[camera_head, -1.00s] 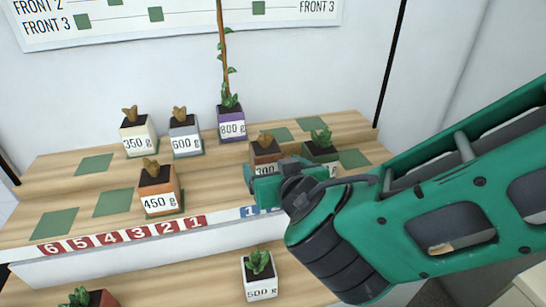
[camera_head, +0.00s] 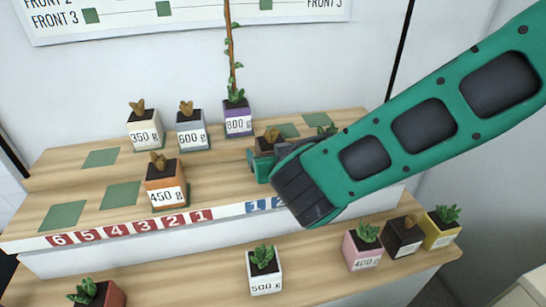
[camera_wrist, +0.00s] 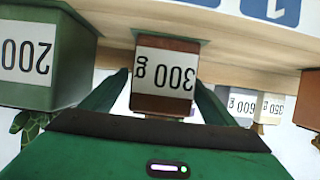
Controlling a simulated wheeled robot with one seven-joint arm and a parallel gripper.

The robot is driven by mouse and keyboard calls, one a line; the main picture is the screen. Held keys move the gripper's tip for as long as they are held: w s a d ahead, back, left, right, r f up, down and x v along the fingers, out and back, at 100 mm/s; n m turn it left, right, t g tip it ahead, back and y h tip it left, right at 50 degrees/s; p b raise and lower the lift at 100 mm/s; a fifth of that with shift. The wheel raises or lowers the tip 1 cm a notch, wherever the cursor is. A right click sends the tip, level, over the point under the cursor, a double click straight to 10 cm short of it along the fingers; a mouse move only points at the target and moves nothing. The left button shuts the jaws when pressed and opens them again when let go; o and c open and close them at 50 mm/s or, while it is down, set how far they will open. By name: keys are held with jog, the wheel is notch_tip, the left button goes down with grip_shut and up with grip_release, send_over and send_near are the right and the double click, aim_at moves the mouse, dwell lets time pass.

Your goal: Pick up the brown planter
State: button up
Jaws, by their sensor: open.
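The brown planter (camera_wrist: 150,103), labelled 300 g, appears upside down in the middle of the wrist view. In the head view only its top (camera_head: 268,142) shows, with a brown plant, behind my gripper (camera_head: 260,165). My gripper is open, and it also shows in the wrist view (camera_wrist: 163,85). Its two fingers flank the planter left and right in that view. I cannot tell whether they touch it.
A green 200 g planter (camera_wrist: 75,75) stands close beside the brown one. Purple 800 g (camera_head: 238,110), grey 600 g (camera_head: 191,144) and orange 450 g (camera_head: 160,174) planters stand to the left. Pink (camera_head: 350,248), dark (camera_head: 392,245) and yellow (camera_head: 432,232) planters stand on the lower shelf.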

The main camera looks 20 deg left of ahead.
jog(key=c, duration=1.3)
jog(key=shift+c, duration=0.2)
jog(key=shift+r, duration=0.1)
